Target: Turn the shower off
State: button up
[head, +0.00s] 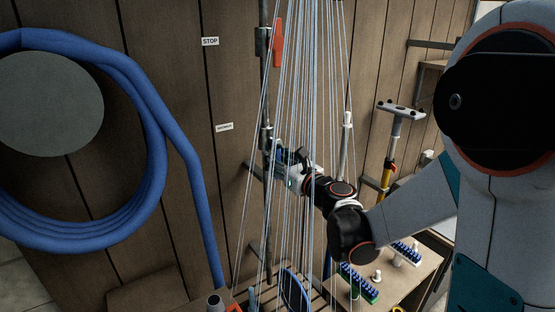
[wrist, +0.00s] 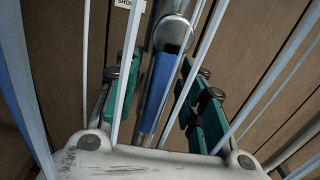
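The shower is running; several thin streams of water (head: 308,60) fall in front of a vertical pipe (head: 266,215) on the plank wall. A red lever (head: 278,42) stands upright beside the pipe near the "STOP" label (head: 210,41). My gripper (head: 274,160) is at the pipe lower down, right of a second label (head: 224,127), among the streams. In the wrist view, a blue lever (wrist: 160,78) lies lengthwise between the green fingers of my gripper (wrist: 158,72). The fingers are apart, with visible gaps on both sides of the lever.
A coiled blue hose (head: 150,150) hangs at the left around a grey disc (head: 50,103). A yellow-handled tool (head: 388,170) leans at the right wall. Brushes (head: 357,282) lie on a wooden bench (head: 425,270) at lower right. Water streams cross the space around my gripper.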

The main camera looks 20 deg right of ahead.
grip_shut()
jog(key=w+d+r+n+b, duration=0.1)
jog(key=d+r+n+b, duration=0.2)
jog(key=n, duration=1.4)
jog(key=shift+w+d+r+n, duration=0.15)
jog(key=shift+d+r+n, duration=0.25)
jog(key=shift+d+r, duration=0.3)
jog(key=shift+r, duration=0.1)
grip_release()
